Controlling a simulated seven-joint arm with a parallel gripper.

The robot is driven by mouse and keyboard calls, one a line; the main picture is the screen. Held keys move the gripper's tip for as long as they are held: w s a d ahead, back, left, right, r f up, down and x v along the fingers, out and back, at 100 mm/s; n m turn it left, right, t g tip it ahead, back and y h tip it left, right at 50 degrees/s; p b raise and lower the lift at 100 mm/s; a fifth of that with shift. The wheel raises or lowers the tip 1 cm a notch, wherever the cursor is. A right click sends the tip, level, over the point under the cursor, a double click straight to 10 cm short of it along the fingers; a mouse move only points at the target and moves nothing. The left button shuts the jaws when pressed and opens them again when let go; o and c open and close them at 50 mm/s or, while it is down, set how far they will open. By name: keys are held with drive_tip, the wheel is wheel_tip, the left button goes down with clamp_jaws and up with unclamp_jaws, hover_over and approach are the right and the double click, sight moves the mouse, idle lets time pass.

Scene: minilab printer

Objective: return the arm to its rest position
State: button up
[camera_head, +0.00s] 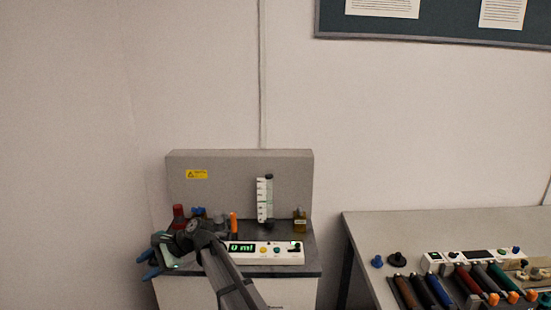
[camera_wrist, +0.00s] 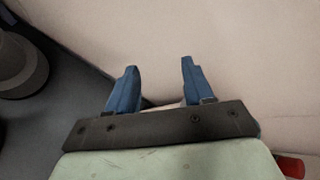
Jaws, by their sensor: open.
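My gripper (camera_head: 146,264) is at the left edge of the printer cabinet in the head view, with my arm reaching to it from the lower middle. In the wrist view my gripper (camera_wrist: 156,82) shows two blue fingers spread apart with nothing between them. The pale wall and a dark surface lie beyond the fingers. The machine has a grey back panel (camera_head: 240,165) with a yellow label, and a white control strip (camera_head: 275,258) whose green display reads 0 ml.
On the machine's dark top stand a red item (camera_head: 179,212), an orange item (camera_head: 233,224), a white graduated column (camera_head: 264,200) and a yellowish bottle (camera_head: 299,219). At right, a grey table (camera_head: 400,225) holds several coloured cylinders.

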drive_tip(key=s+d+f+n+h, duration=0.15)
drive_tip(key=s+d+f, duration=0.25)
drive_tip(key=d+f, duration=0.75)
drive_tip(key=s+d+f+h, duration=0.35)
drive_tip(key=d+f, duration=0.55)
drive_tip(key=f, duration=0.5)
drive_tip(key=s+d+f+n+h, duration=0.1)
drive_tip(key=s+d+f, duration=0.3)
drive_tip(key=d+f, duration=0.8)
drive_tip(key=s+d+f+n+g+h, duration=0.1)
drive_tip(key=s+d+f, duration=0.3)
drive_tip(key=s+d, duration=0.3)
drive_tip(key=s+d+f+n+g+h, duration=0.2)
drive_tip(key=s+d+f, duration=0.3)
drive_tip(key=s+d, duration=0.3)
drive_tip(key=s+d+f+n+g+h, duration=0.1)
drive_tip(key=s+d+f, duration=0.4)
drive_tip(key=s, duration=0.9)
drive_tip(key=d+n+h, duration=0.1)
drive_tip(key=d, duration=0.1)
drive_tip(key=shift+s+d+g, duration=0.2)
drive_tip(key=shift+d+g, duration=0.1)
drive_tip(key=shift+g, duration=0.1)
